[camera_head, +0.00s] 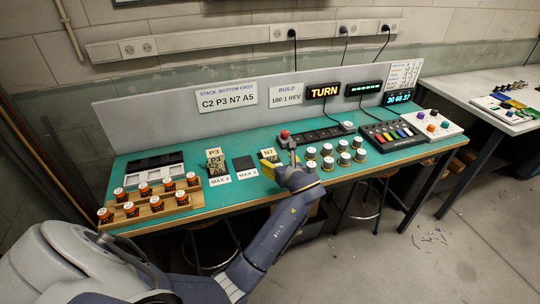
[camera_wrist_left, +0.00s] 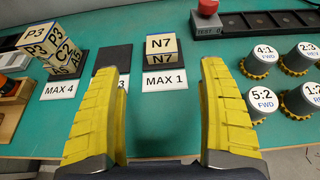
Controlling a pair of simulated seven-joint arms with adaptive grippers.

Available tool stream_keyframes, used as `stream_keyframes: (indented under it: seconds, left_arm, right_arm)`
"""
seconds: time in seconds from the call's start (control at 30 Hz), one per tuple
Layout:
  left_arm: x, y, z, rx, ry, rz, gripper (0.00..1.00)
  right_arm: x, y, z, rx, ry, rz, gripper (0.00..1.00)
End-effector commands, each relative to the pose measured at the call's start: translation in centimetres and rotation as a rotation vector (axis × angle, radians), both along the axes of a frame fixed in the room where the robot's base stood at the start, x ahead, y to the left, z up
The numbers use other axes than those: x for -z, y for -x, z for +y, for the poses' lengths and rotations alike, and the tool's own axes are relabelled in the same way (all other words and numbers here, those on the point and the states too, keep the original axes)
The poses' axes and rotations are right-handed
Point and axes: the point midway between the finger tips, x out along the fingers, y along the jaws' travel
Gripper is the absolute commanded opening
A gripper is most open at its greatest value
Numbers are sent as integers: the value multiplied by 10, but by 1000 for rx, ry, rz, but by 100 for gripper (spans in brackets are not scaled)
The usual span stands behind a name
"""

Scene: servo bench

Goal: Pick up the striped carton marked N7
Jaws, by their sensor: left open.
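The carton marked N7 (camera_head: 267,154) is a cream block with dark edges and black lettering. In the left wrist view the N7 carton (camera_wrist_left: 162,47) stands on a dark pad behind a MAX 1 label (camera_wrist_left: 164,81). My left gripper (camera_head: 279,161) is over the bench and partly covers the carton in the head view. In the left wrist view its two yellow ribbed fingers (camera_wrist_left: 158,70) are wide apart and empty. The carton shows beyond them, between the tips in the picture. My right gripper is not in view.
A tilted-looking stack of P3, C2 and A5 cartons (camera_wrist_left: 55,45) stands left at MAX 4. A bare dark pad (camera_head: 243,163) lies between it and N7. Several capped cylinders (camera_head: 327,163) stand close on the right. A red button (camera_wrist_left: 207,8) is behind right.

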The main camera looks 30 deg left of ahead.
Motion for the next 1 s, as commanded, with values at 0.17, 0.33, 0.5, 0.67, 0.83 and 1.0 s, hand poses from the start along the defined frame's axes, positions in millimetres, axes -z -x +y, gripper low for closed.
stream_keyframes:
  seconds: [0.17, 0.33, 0.5, 0.67, 0.83, 1.0]
  left_arm:
    - [12, -18, 23, 0, -1, 2, 76]
    - [20, -30, 38, -1, -1, 1, 76]
    - [23, -36, 44, 1, 1, 0, 76]
    - [26, -40, 49, -1, -1, 1, 76]
    - [33, -53, 63, 0, -1, 2, 76]
    - [40, -64, 76, -1, 0, 2, 76]
  right_arm:
    - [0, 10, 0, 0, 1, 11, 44]
    - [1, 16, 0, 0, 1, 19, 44]
    - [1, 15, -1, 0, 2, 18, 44]
    - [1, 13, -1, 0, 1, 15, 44]
    - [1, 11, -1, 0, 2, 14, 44]
    - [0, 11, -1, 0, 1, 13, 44]
